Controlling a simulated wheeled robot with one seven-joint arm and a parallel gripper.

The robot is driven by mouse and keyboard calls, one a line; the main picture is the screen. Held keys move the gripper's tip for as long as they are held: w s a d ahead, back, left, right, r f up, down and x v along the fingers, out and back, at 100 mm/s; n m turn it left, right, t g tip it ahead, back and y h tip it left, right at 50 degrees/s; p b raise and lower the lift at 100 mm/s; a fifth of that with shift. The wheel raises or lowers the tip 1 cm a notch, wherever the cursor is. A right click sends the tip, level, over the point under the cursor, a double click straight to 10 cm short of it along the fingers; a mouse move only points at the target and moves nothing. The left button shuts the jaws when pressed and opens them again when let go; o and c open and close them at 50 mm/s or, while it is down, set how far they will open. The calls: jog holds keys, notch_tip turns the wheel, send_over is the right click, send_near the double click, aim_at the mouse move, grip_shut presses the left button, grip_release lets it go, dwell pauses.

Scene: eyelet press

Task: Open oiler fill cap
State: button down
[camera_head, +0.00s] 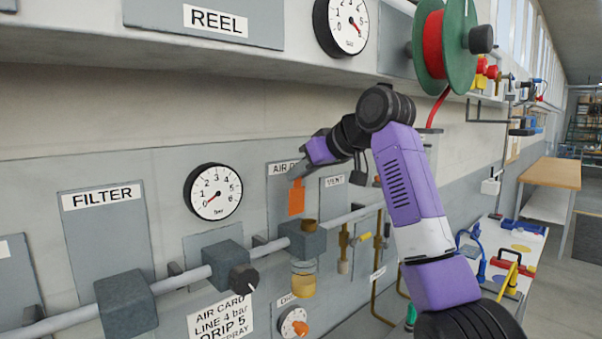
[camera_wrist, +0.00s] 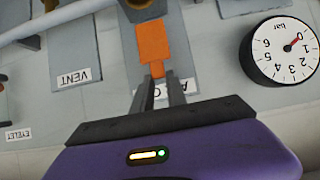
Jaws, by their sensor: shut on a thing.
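The oiler is a grey block (camera_head: 302,240) on the horizontal pipe, with a clear bowl of amber oil (camera_head: 303,286) under it. A brown, brass-like cap (camera_head: 309,225) sits on top of the block. My gripper (camera_head: 294,175) is above the oiler, in front of a panel whose label is partly hidden. In the wrist view my gripper (camera_wrist: 159,78) is shut on the narrow end of a flat orange piece (camera_wrist: 153,43). The orange piece also shows in the head view (camera_head: 296,201), upright just above the cap. Whether it touches the cap is unclear.
A FILTER panel (camera_head: 104,215), a pressure gauge (camera_head: 213,192) and a regulator with a black knob (camera_head: 243,279) are to the left. Brass valves (camera_head: 344,245) are to the right.

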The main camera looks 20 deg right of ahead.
jog(key=c, duration=1.4)
grip_release()
jog(key=shift+r, duration=0.25)
jog(key=shift+o, duration=0.4)
jog(key=shift+f, duration=0.1)
jog(key=b+v, duration=0.2)
jog(key=v, duration=0.5)
jog(key=shift+s+b, duration=0.35)
jog(key=shift+b, duration=0.05)
jog(key=shift+d, duration=0.15)
